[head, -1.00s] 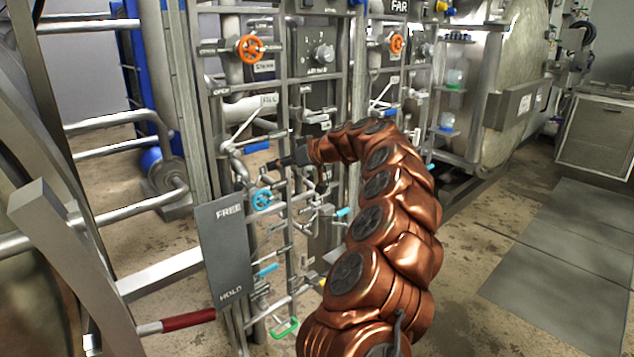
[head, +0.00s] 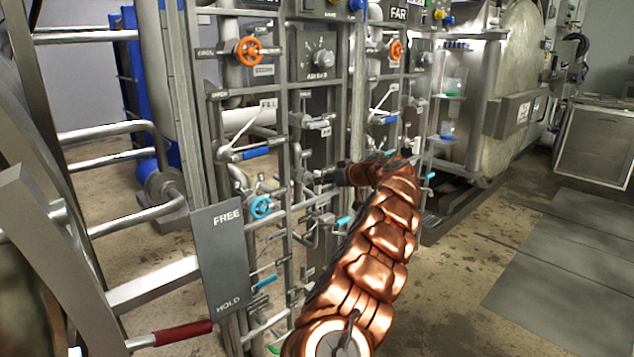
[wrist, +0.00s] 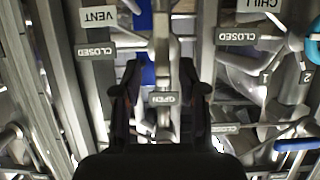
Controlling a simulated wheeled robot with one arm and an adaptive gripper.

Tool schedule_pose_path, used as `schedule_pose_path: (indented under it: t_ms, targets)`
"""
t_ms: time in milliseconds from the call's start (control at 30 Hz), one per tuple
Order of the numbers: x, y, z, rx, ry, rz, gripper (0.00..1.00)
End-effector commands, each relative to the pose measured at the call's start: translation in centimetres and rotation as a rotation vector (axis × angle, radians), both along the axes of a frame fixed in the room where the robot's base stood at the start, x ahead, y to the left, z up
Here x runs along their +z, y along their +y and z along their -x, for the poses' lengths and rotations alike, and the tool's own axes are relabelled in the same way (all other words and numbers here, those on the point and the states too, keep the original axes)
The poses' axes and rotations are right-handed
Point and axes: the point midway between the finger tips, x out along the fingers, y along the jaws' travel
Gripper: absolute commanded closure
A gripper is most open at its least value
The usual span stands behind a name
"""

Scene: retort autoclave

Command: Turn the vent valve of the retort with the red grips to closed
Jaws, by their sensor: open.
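In the wrist view a VENT plate (wrist: 100,17) is at upper left, with a CLOSED plate (wrist: 95,50) below it and an OPEN plate (wrist: 163,98) between my fingers. My gripper is open; in the head view my gripper (head: 330,178) is in front of the pipe panel, small and dark. A red grip (head: 182,333) shows on a bar at lower left.
A FREE/HOLD plate (head: 218,255) stands left of the panel. Orange handwheels (head: 248,51) and a light-blue handwheel (head: 260,207) sit among close pipes.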

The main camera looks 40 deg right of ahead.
Motion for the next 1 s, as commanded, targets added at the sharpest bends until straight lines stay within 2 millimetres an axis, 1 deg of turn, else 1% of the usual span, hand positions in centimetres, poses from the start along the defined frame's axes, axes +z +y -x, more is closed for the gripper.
schedule_pose_path:
  t_ms: [100,400,600,867,1000]
  targets:
    - [-0.6,0.1,-1.1,0.003,0.003,0.003,0.58]
    - [-1.2,0.1,-3.0,0.003,0.001,0.002,0.58]
    - [-1.5,0.2,-3.5,0.005,0.002,0.001,0.58]
    - [-1.4,0.2,-3.6,0.005,0.001,0.0,0.58]
    - [-1.4,0.2,-3.6,0.005,0.001,0.0,0.73]
